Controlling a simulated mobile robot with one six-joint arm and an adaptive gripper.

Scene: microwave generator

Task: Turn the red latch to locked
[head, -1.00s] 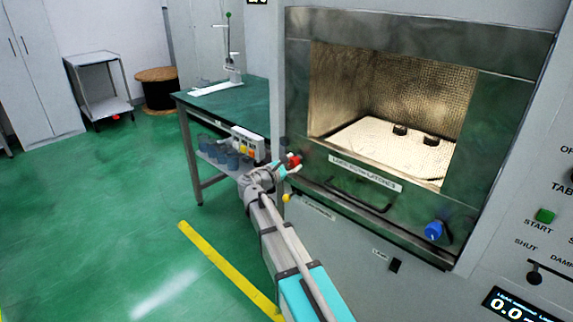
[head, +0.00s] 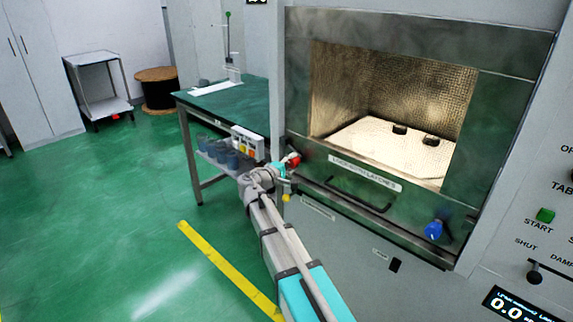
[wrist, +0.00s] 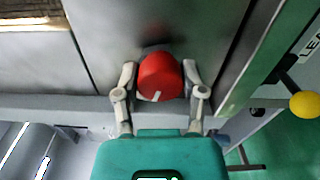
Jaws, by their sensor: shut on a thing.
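The red latch (head: 294,160) is a round red knob at the lower left corner of the microwave's front frame. In the wrist view the red latch (wrist: 160,76) sits between the two fingers of my gripper (wrist: 160,88), with a short white mark on its lower edge, tilted slightly from straight down. My gripper (head: 284,166) is shut on the latch, one finger at each side. In the head view my gripper partly hides it. The blue latch (head: 434,230) is at the frame's lower right.
The microwave chamber (head: 385,110) is lit, with two dark pieces on its floor. A handle bar (head: 358,199) crosses the front below a label. A yellow knob (wrist: 304,105) sticks out near my gripper. A green-topped table (head: 225,95) stands at the left.

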